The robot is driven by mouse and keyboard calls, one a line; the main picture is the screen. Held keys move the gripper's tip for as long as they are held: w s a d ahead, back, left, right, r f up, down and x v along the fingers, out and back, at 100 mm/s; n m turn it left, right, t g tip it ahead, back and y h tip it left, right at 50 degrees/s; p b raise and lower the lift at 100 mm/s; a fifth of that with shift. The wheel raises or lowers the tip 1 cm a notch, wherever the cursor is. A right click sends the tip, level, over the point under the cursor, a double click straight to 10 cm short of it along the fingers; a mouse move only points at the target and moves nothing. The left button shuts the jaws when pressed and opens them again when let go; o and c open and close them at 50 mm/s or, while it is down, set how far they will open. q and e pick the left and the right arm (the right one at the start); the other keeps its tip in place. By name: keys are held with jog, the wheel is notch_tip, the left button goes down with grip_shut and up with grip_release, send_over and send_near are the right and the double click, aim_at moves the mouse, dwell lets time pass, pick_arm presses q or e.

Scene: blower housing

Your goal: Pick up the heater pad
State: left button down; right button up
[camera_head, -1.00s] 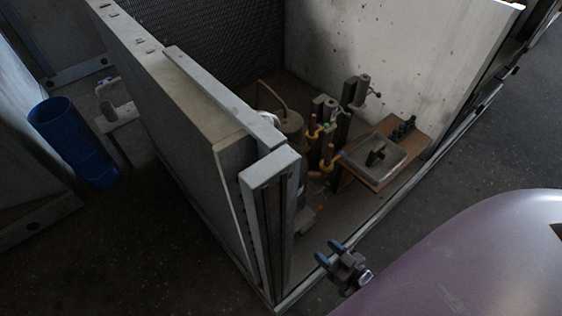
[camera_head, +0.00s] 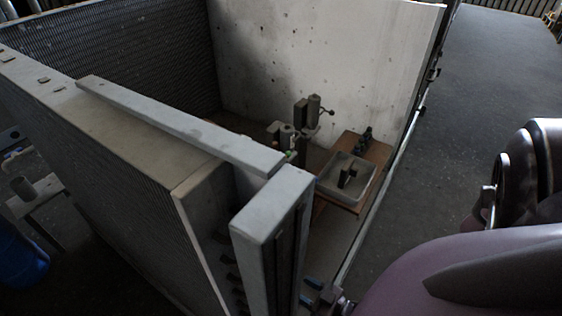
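I cannot pick out the heater pad with certainty. A shallow grey tray (camera_head: 372,184) sits on a brown wooden board (camera_head: 340,193) inside the open metal housing. Neither gripper can be made out. A purple and dark part of my own body fills the lower right and right edge.
The housing's finned side (camera_head: 100,170) and grey corner post (camera_head: 270,225) stand in front. Upright fittings (camera_head: 308,113) stand left of the tray. A blue-tipped fitting (camera_head: 318,288) is low beside the post. Open floor (camera_head: 500,70) lies to the right.

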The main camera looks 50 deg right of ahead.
jog(key=w, duration=0.1)
jog(key=w+b, duration=0.1)
jog(key=w, duration=0.1)
jog(key=w+f, duration=0.1)
jog(key=w, duration=0.1)
jog(key=shift+w+b, duration=0.25)
jog(key=shift+b, duration=0.1)
grip_shut()
